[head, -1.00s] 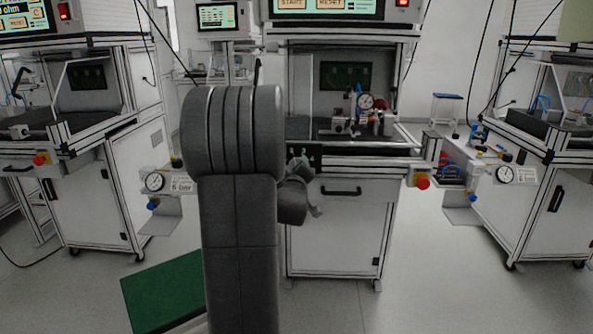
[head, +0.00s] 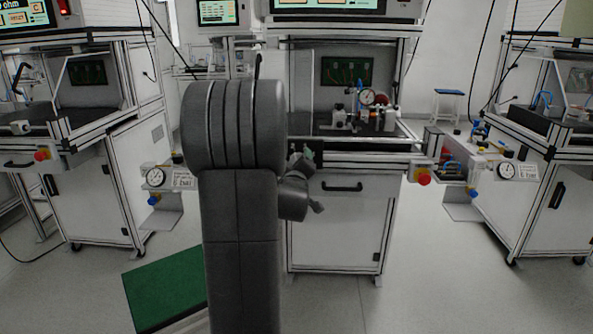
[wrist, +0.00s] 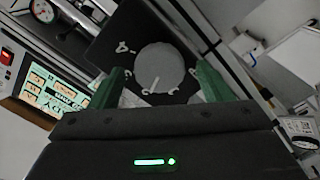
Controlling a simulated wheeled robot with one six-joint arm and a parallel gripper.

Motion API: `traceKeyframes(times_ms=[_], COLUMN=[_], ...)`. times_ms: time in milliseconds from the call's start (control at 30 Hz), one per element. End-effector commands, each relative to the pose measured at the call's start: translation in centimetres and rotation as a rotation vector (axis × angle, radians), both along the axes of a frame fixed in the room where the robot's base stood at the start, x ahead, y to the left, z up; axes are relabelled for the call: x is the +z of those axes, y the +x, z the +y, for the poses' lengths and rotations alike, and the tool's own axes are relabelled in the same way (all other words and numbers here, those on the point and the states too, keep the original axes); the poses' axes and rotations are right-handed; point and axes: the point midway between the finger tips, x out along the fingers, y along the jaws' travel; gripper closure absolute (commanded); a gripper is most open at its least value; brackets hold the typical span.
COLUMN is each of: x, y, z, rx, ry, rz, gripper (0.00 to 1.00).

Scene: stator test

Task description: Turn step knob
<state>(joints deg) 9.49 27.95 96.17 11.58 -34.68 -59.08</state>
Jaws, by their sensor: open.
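The step knob (wrist: 160,68) is a round grey dial with a white pointer line, on a black plate (wrist: 110,38) with white marks and a numeral. In the wrist view my gripper (wrist: 161,74) is open, with one green finger on each side of the knob. A gap shows between the fingers and the knob; I cannot tell how deep they reach. In the head view my gripper (head: 303,160) is small and mostly hidden beside my arm, at the front edge of the middle bench (head: 385,158). The knob cannot be made out there.
In the wrist view a lit touch panel (wrist: 50,90) and a pressure gauge (wrist: 42,11) lie to the left. In the head view a red stop button (head: 424,179) sits at the bench's right front corner. A green mat (head: 165,287) lies on the floor at left.

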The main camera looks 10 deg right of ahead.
Motion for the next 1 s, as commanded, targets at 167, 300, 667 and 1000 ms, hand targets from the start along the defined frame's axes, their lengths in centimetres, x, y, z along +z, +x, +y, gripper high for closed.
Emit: traceKeyframes(times_ms=[167, 300, 667, 1000], x=[0.1, 0.2, 0.1, 0.0], y=[-2.1, -5.0, -11.7, -13.1], z=[0.6, 1.5, 3.4, 3.8], rx=[0.0, 0.001, 0.001, 0.001], ry=[0.0, 0.0, 0.0, 0.0], rz=[0.0, 0.0, -0.001, -0.001], gripper=[0.28, 0.28, 0.28, 0.28])
